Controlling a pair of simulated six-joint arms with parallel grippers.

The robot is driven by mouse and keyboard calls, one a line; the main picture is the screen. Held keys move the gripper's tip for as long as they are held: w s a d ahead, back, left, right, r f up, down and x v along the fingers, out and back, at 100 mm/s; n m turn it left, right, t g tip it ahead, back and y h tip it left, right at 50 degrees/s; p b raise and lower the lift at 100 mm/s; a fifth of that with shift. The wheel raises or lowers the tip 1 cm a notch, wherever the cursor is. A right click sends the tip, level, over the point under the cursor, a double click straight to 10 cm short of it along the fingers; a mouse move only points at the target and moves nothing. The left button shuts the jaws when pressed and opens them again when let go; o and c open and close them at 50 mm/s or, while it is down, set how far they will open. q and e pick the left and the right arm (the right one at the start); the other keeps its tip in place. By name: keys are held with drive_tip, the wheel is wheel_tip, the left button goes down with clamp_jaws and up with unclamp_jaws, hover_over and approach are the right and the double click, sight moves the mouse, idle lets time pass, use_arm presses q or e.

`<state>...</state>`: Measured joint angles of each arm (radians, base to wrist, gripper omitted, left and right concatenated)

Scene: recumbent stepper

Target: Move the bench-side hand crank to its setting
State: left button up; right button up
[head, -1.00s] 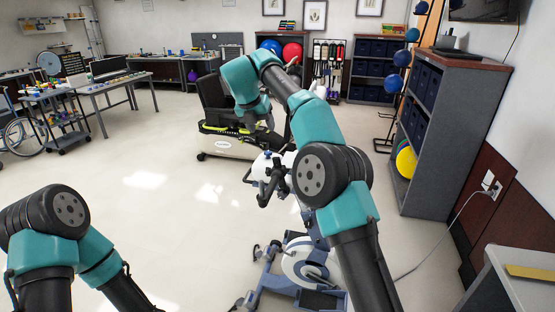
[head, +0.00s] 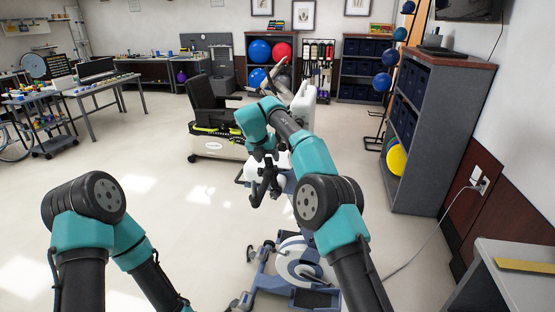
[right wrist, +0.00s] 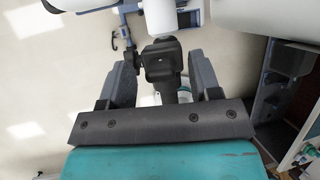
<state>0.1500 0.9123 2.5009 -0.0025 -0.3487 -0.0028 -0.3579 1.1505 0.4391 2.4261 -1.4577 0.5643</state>
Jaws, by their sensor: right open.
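The hand crank (head: 257,188) is a black arm and grip on the near side of the white and blue exercise machine (head: 284,262). My right gripper (head: 265,165) is over it and partly covers it. In the right wrist view a black block-like part of the crank (right wrist: 161,62) shows between the two grey fingers of my right gripper (right wrist: 164,78). The fingers are open, with gaps at both sides. I cannot tell how deep the part sits between them. My left arm shows at the lower left, but its gripper is outside the frame.
A recumbent stepper with a black seat (head: 210,103) stands behind the machine. A grey shelf unit (head: 445,130) and a grey table (head: 515,275) are at the right. A cable (head: 425,245) runs along the floor.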

drive_tip(key=shift+w+d+f, duration=0.2)
drive_tip(key=shift+w+f, duration=0.05)
drive_tip(key=shift+f, duration=0.35)
drive_tip(key=shift+c, duration=0.4)
clamp_jaws()
